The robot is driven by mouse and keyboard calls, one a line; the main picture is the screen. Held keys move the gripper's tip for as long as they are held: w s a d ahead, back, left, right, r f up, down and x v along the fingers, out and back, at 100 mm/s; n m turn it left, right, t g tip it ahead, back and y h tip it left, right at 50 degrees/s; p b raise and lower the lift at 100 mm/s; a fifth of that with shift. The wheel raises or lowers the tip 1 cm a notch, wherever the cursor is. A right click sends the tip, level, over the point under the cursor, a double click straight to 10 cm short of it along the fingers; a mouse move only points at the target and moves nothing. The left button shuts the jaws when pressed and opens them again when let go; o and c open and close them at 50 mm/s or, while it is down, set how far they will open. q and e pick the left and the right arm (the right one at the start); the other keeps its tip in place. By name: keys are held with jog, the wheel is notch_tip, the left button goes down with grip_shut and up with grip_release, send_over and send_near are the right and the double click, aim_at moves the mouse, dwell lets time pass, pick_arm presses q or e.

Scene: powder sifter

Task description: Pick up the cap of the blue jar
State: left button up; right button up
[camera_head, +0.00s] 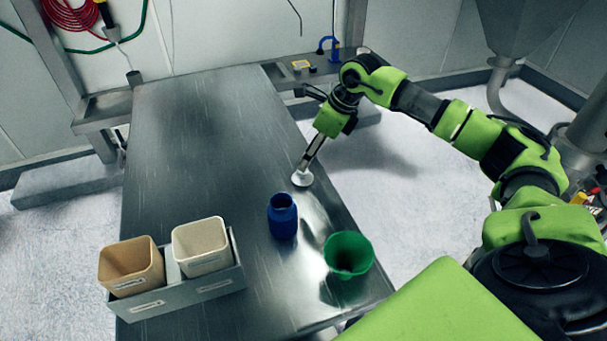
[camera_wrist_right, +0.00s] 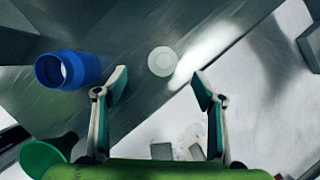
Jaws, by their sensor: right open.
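The blue jar (camera_head: 282,218) stands upright on the metal table. It also shows in the right wrist view (camera_wrist_right: 82,69), left of the fingers, and its mouth looks uncapped. A round white cap (camera_head: 302,179) lies on the table behind the jar, near the table's right edge. In the right wrist view the cap (camera_wrist_right: 162,61) sits in the gap between the fingertips. My right gripper (camera_head: 308,160) points down just over the cap. Its fingers (camera_wrist_right: 160,72) are open on either side, with nothing held. Contact with the cap cannot be told. My left gripper is not in view.
A green funnel-like cup (camera_head: 349,256) stands in front of the jar to the right; it also shows in the wrist view (camera_wrist_right: 42,158). A grey holder (camera_head: 190,292) with a tan bin (camera_head: 131,267) and a white bin (camera_head: 201,246) is front left. The table's back left is clear.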

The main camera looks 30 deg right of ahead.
aim_at(306, 172)
jog(key=x, duration=0.4)
jog(key=shift+a+p, duration=0.1)
jog(key=shift+p, duration=0.3)
jog(key=shift+w+f, duration=0.15)
jog(key=shift+f, duration=0.25)
jog(key=p+x, duration=0.1)
jog(key=x, duration=0.1)
jog(key=d+p+x, duration=0.1)
jog(key=x, duration=0.1)
jog(key=shift+a+f, duration=0.1)
jog(key=shift+f, duration=0.15)
jog(key=shift+w+f, duration=0.1)
jog(key=shift+f, duration=0.05)
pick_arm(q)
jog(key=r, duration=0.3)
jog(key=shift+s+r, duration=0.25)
pick_arm(e)
jog(key=c, duration=0.9)
